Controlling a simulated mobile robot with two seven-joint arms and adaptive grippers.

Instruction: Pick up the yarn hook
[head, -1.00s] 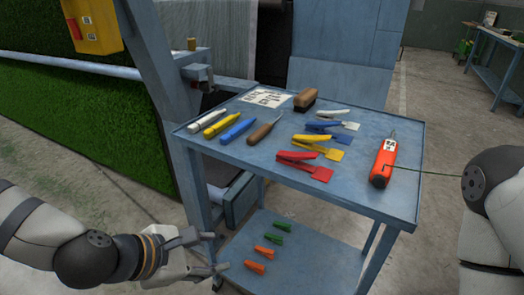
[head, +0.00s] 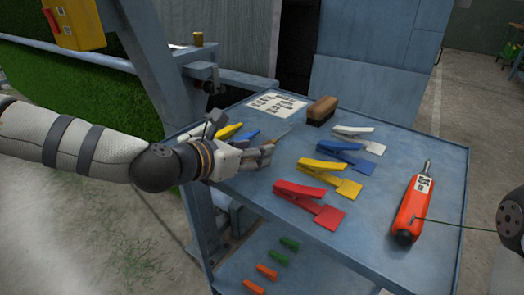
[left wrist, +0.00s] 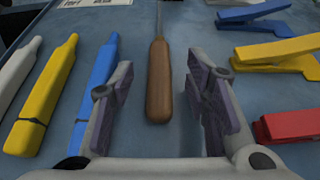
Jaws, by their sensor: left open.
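The yarn hook has a brown wooden handle (left wrist: 159,85) and a thin metal shaft. In the left wrist view it lies on the cart top, handle toward me, shaft pointing away. In the head view only its shaft (head: 284,136) shows clearly; my left gripper hides most of the handle. My left gripper (head: 266,153) is open, low over the cart. In the left wrist view its fingers (left wrist: 159,97) stand on either side of the handle, with a gap on both sides. My right gripper is out of view.
Yellow (left wrist: 45,95) and blue (left wrist: 97,90) marker-like tools lie left of the hook. Red (head: 310,202), yellow (head: 329,176) and blue (head: 345,156) clamps lie to its right. A brush (head: 322,110) and an orange tool (head: 411,208) share the blue cart (head: 375,225).

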